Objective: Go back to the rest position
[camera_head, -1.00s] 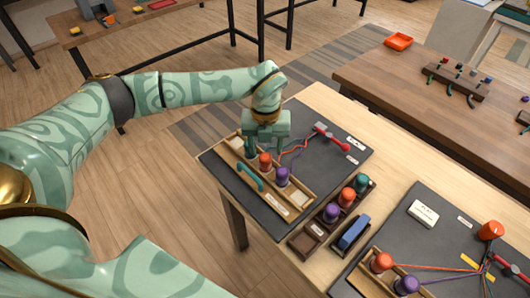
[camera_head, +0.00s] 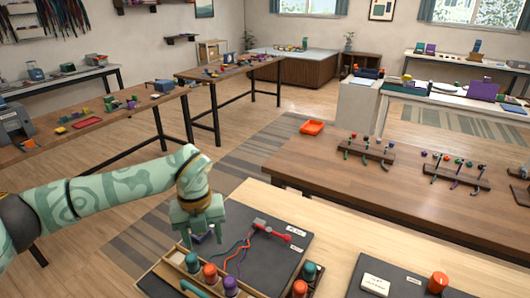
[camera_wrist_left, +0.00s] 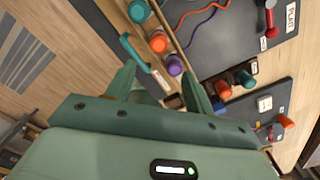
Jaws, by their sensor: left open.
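My left gripper (camera_head: 201,233) is open and empty above the rear left of the dark braiding board (camera_head: 275,262). In the left wrist view its fingers (camera_wrist_left: 160,90) are spread apart, with the board below. A wooden rack on the board holds a teal spool (camera_head: 192,263), an orange spool (camera_head: 210,274) and a purple spool (camera_head: 230,287), all upright. They also show in the left wrist view as teal (camera_wrist_left: 138,11), orange (camera_wrist_left: 158,41) and purple (camera_wrist_left: 174,65). Red and blue-purple cords run toward a red clamp (camera_head: 272,230). My right gripper is out of view.
A second board (camera_head: 405,285) with a white label block (camera_head: 376,284) and an orange spool (camera_head: 438,283) lies at right. Floor beyond the left arm is clear.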

